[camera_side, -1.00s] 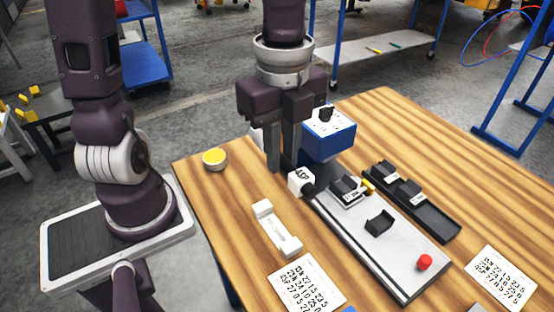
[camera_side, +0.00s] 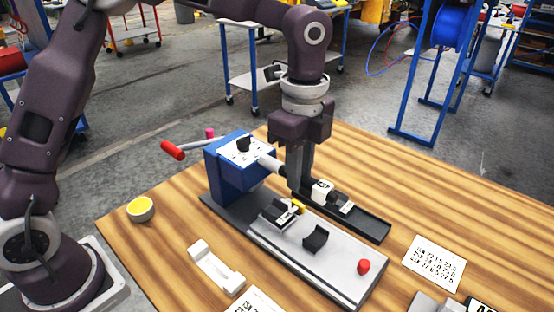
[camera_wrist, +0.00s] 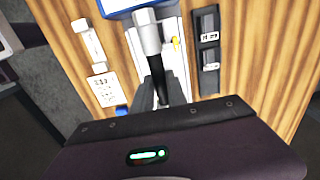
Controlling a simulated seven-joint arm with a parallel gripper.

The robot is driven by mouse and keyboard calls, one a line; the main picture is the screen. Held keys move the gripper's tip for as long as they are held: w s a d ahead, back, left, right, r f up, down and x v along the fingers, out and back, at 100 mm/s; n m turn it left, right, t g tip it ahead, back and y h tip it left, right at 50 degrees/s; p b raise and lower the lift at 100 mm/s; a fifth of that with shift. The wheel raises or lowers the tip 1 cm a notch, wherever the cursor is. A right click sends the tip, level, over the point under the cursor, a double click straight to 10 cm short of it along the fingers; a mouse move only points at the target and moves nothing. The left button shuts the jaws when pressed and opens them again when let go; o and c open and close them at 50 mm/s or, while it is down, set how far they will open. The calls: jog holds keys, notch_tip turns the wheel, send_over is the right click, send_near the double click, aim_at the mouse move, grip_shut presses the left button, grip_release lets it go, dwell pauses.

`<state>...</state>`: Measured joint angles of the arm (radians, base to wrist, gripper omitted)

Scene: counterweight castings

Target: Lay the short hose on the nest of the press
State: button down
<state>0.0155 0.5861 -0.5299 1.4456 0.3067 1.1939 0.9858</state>
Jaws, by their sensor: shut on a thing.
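The hose is held up, apart from the press plate. The press (camera_side: 232,168) is blue with a grey plate in front. Two dark cradles stand on the plate, one labelled (camera_side: 277,214) and one plain (camera_side: 315,238); I cannot tell which is the nest.
A black tray (camera_side: 372,228) with labelled dark pieces lies beside the plate. A red button (camera_side: 363,267) is at the plate's near end. A white holder (camera_side: 216,266), a yellow-topped round pot (camera_side: 140,209) and a printed card (camera_side: 434,263) lie on the table. A red-handled lever (camera_side: 173,150) sticks out left.

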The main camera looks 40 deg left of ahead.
jog(key=shift+f, duration=2.05)
jog(key=shift+f, duration=0.1)
jog(key=shift+f, duration=2.7)
jog(key=shift+f, duration=0.65)
jog(key=c, duration=1.3)
grip_release()
jog(key=shift+o, duration=0.2)
notch_tip(320, 180, up, 7)
